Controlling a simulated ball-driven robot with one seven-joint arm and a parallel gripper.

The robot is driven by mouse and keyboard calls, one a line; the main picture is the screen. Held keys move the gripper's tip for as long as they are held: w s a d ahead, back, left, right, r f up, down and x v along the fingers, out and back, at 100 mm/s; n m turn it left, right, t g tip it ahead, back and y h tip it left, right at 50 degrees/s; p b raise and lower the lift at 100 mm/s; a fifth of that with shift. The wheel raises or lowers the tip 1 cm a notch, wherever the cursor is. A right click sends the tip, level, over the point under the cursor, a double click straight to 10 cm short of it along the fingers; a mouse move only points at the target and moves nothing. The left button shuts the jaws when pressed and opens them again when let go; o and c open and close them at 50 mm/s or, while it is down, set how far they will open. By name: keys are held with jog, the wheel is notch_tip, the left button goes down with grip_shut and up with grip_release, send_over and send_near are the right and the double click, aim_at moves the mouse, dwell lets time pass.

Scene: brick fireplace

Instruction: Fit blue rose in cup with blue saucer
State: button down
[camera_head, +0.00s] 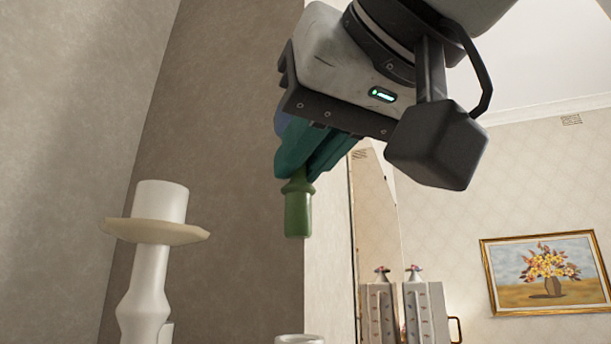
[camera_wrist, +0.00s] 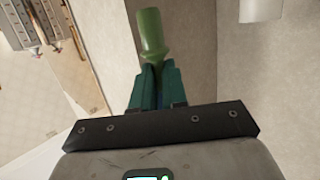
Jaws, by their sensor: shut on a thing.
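My gripper (camera_head: 300,168) is shut on the blue rose, in the upper middle of the head view. Its green stem (camera_head: 298,212) points straight down below the teal fingers. A small patch of blue shows behind the fingers; most of the bloom is hidden. In the wrist view the stem (camera_wrist: 151,32) sticks out beyond the closed fingers (camera_wrist: 153,85). A white round rim (camera_head: 300,339) shows at the bottom edge of the head view, below the stem and apart from it. It may be a cup; the rest is cut off. No blue saucer shows.
A white column-like holder (camera_head: 148,290) with a cream disc (camera_head: 130,231) stands at the left. Two pale box-shaped things (camera_head: 424,312) with small topped figures stand further back right. A framed flower painting (camera_head: 547,272) hangs on the far wall. The air around the stem is clear.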

aim_at(304, 228)
jog(key=f+b, duration=0.2)
jog(key=f, duration=0.1)
jog(key=f+b, duration=0.3)
jog(key=shift+s+d, duration=0.15)
jog(key=shift+s, duration=0.05)
jog(key=shift+f+b, duration=1.7)
jog(key=shift+b, duration=0.6)
dwell(1.6)
jog(key=c, duration=1.1)
grip_release()
jog(key=b+v, duration=0.1)
jog(key=v, duration=1)
jog(key=shift+w+b, duration=0.15)
jog(key=shift+b, duration=0.25)
jog(key=shift+d, duration=0.1)
